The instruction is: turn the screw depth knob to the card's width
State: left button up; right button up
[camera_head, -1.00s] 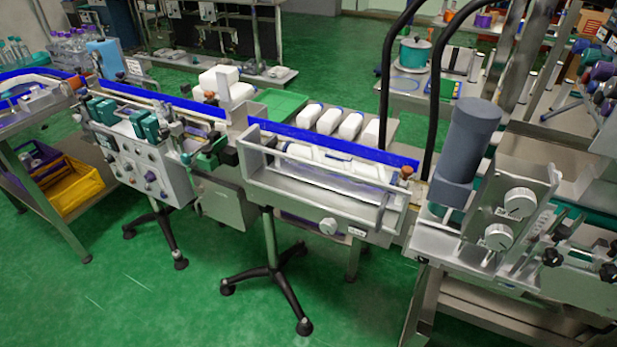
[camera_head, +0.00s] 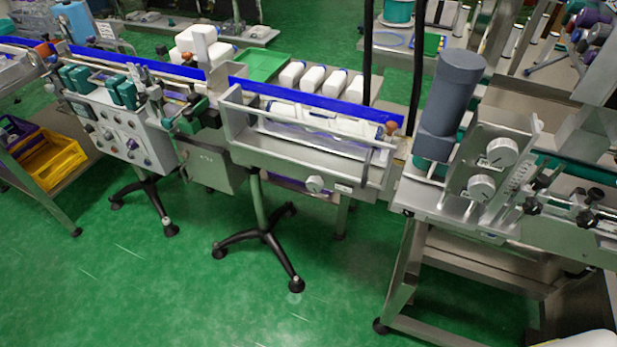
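Two round silver knobs, an upper one (camera_head: 502,152) and a lower one (camera_head: 481,187), sit on a grey upright plate of the machine at the right. Another round knob (camera_head: 315,183) is on the front of the middle conveyor unit, with a small pale label (camera_head: 343,188) beside it. I cannot tell which of these is the screw depth knob. Their markings are too small to read. I cannot make out a card with a width on it. Neither of my grippers is in view.
A dark grey cylinder (camera_head: 450,95) stands beside the plate with the knobs. Black clamp knobs (camera_head: 595,194) stick out at the far right. A black-footed stand (camera_head: 262,237) is under the middle conveyor. Open green floor (camera_head: 190,290) lies in front.

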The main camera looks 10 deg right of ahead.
aim_at(314, 184)
jog(key=u, duration=1.65)
jog(key=i+j+u, duration=0.1)
jog(key=j+u, duration=0.2)
jog(key=u, duration=0.15)
jog(key=i+j+u, duration=0.15)
jog(key=u, duration=0.3)
jog(key=i+j+u, duration=0.2)
jog(key=u, duration=0.25)
jog(key=i+j+u, duration=0.1)
jog(key=i+u, duration=0.15)
jog(key=u, duration=0.2)
jog(key=i, duration=0.3)
jog(key=z, duration=4.3)
